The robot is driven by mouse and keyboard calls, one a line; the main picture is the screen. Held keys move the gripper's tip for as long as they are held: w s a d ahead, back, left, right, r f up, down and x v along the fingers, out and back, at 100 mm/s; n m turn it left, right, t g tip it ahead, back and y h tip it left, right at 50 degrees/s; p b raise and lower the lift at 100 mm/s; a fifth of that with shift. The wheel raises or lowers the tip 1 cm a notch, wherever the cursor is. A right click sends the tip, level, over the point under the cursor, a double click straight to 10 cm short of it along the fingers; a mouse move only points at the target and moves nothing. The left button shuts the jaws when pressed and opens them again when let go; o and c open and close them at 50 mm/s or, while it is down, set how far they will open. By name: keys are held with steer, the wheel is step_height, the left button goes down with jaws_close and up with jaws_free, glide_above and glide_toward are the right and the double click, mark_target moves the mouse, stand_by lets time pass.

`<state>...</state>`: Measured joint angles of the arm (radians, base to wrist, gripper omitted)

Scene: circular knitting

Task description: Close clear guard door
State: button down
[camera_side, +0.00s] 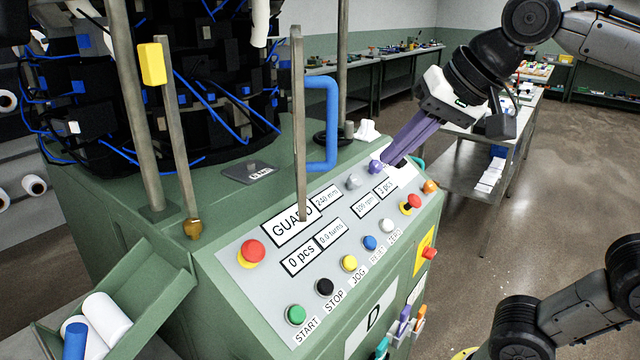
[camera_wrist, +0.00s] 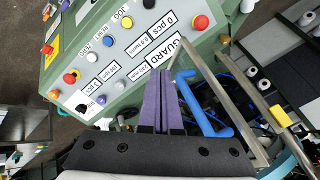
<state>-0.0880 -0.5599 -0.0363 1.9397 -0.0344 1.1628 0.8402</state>
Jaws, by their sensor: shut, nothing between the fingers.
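The guard door shows as a grey upright bar (camera_side: 299,130) with a blue handle (camera_side: 330,125) on its right side, at the machine's front. Its clear pane is hard to make out. A second grey post (camera_side: 181,150) with a yellow block (camera_side: 152,63) stands to the left, apart from the handle bar. My gripper (camera_side: 383,166) has its purple fingers together and empty, low over the panel's right back part, right of the handle and apart from it. In the wrist view the handle (camera_wrist: 190,105) lies right of the fingers (camera_wrist: 160,76).
The sloped control panel (camera_side: 240,278) carries several buttons, knobs and labels below my gripper. A green chute (camera_side: 150,290) with white rolls is at front left. Black yarn gear with blue tubes (camera_side: 200,90) fills the space behind the posts. Open floor (camera_side: 560,190) lies to the right.

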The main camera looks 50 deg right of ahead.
steer(key=w+a+f, duration=0.4)
steer(key=w+f, duration=0.2)
steer(key=w, duration=0.4)
steer(key=shift+w+f, duration=0.25)
steer(key=shift+f, duration=0.05)
steer(key=shift+a, duration=0.15)
